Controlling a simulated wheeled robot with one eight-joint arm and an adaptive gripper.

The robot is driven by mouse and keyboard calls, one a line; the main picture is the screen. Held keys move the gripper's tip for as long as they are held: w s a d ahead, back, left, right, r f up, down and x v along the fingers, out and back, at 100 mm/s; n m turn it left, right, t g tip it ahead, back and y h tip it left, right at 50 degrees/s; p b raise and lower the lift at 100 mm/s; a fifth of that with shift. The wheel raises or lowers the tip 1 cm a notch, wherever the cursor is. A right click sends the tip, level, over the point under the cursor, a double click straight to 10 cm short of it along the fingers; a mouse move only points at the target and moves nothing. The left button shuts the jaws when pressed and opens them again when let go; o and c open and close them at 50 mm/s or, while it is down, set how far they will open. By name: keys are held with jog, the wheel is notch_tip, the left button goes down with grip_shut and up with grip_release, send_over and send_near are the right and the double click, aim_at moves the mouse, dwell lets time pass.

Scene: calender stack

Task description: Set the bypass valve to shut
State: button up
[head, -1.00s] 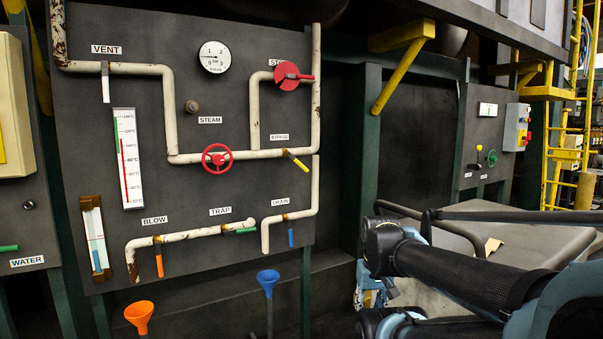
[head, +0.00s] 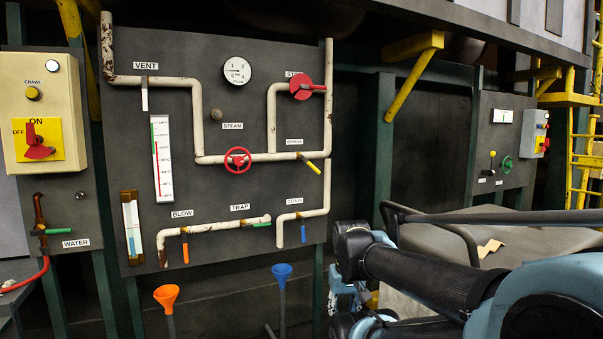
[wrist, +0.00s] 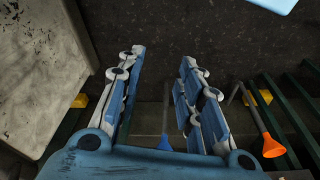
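The bypass valve has a yellow lever (head: 313,167) in the head view, on the white horizontal pipe below and right of the BYPASS label (head: 294,141). The lever slants down to the right, oblique to the pipe. My gripper (wrist: 162,58) is open in the wrist view, with two blue and white fingers apart and nothing between them. It is away from the lever, which does not show in the wrist view. In the head view my arm is at lower right, right of the panel.
A red handwheel (head: 237,157) sits left of the lever, and a red steam valve (head: 306,86) is above it. A blue funnel (head: 282,271) and an orange funnel (head: 166,294) stand below the panel (head: 200,240). A grey surface (head: 460,237) is at right.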

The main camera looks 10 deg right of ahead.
jog(key=shift+a, duration=0.15)
jog(key=w+a+r+m+t+y, duration=0.2)
jog(key=w+a+r+m+y, duration=0.35)
jog(key=w+r, duration=0.4)
jog(key=m+t+y, duration=0.5)
jog(key=m+t, duration=0.6)
jog(key=m, duration=0.4)
send_near(315, 169)
jog(key=x, duration=1.1)
jog(key=shift+w, duration=0.1)
